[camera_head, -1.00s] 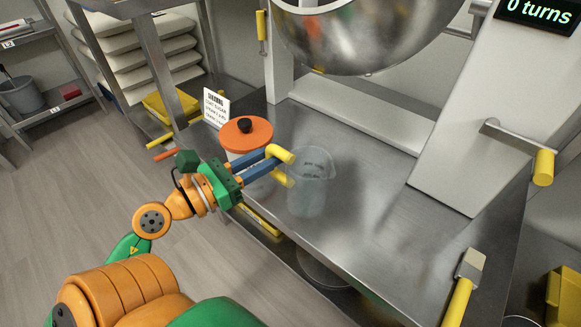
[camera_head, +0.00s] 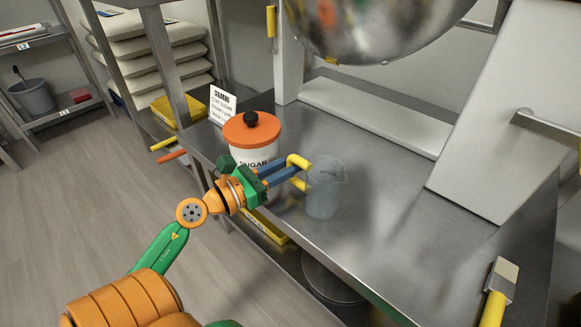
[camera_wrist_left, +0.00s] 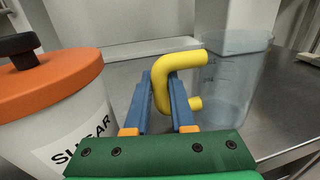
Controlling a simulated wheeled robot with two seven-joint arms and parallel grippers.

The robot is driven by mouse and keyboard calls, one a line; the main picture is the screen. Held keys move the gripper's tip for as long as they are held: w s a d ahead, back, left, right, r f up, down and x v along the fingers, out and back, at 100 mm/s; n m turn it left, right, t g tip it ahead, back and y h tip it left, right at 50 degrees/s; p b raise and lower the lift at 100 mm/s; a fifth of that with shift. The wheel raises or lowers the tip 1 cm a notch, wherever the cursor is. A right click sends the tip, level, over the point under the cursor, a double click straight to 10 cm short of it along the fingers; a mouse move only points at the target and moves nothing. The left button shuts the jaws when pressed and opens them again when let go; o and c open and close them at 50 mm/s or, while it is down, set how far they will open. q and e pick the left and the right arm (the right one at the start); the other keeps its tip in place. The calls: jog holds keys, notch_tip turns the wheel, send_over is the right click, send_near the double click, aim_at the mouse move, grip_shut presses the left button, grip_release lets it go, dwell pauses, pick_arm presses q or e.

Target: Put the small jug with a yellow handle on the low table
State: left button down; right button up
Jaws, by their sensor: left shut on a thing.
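The small clear jug (camera_head: 325,192) with a yellow handle (camera_head: 299,162) is upright at the front part of the steel table (camera_head: 390,215). My left gripper (camera_head: 291,172) is shut on the yellow handle, to the left of the jug's body. In the left wrist view the blue fingers (camera_wrist_left: 166,100) close around the handle (camera_wrist_left: 176,75), and the jug's body (camera_wrist_left: 228,80) shows at the right. I cannot tell whether the jug's base touches the table. My right gripper does not show.
A white sugar tub (camera_head: 250,150) with an orange lid stands close behind my left gripper. A steel bowl (camera_head: 380,30) hangs above the table. A yellow-handled tool (camera_head: 497,290) is at the front right. Shelves (camera_head: 48,95) stand at the left, with open floor before them.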

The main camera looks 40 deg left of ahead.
pick_arm(q)
jog(key=shift+f, duration=0.1)
jog(key=c, duration=0.8)
grip_release()
jog(key=shift+o, duration=0.2)
